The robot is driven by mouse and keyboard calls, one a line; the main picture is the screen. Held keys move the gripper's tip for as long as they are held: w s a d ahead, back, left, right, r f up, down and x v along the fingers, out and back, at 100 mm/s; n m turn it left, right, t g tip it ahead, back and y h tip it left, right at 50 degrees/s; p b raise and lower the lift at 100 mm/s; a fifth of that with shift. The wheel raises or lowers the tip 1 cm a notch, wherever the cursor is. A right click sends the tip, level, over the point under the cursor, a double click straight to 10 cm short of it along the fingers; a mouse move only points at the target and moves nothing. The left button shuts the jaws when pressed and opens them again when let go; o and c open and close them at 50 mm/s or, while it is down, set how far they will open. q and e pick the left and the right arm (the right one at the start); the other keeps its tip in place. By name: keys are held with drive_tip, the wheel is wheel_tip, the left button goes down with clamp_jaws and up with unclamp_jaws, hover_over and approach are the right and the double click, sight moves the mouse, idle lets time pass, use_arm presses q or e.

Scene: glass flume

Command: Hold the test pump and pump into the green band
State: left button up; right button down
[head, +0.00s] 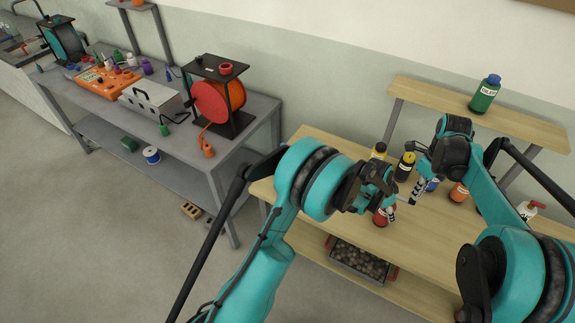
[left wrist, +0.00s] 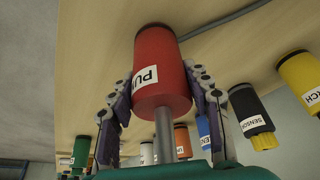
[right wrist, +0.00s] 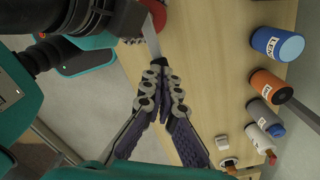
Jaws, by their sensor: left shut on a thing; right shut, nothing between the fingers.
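The red pump (head: 382,217), with a white label starting "PU", stands on the wooden bench. In the left wrist view my left gripper (left wrist: 163,95) has its fingers on both sides of the pump's red body (left wrist: 160,62), shut on it. A grey metal bar (left wrist: 164,135) reaches from the pump towards that camera. My right gripper (head: 413,199) is just right of the pump. In the right wrist view its fingertips (right wrist: 165,88) are together and empty, close to the grey bar (right wrist: 152,42) by the red body. I see no gauge or green band.
Black and yellow bottles (head: 404,167) stand behind the grippers, with blue and orange ones (head: 458,192) to the right. A green bottle (head: 485,94) stands on the upper shelf. A crate (head: 360,262) of dark lumps is on the lower shelf. A grey bench (head: 262,106) holds a reel.

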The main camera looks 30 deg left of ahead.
sight(413, 201)
drive_tip(key=shift+f, duration=1.65)
drive_tip(key=shift+r, duration=1.75)
drive_tip(key=shift+f, duration=0.1)
idle(0.7)
idle(1.6)
drive_tip(key=shift+f, duration=1.65)
drive_tip(key=shift+r, duration=1.8)
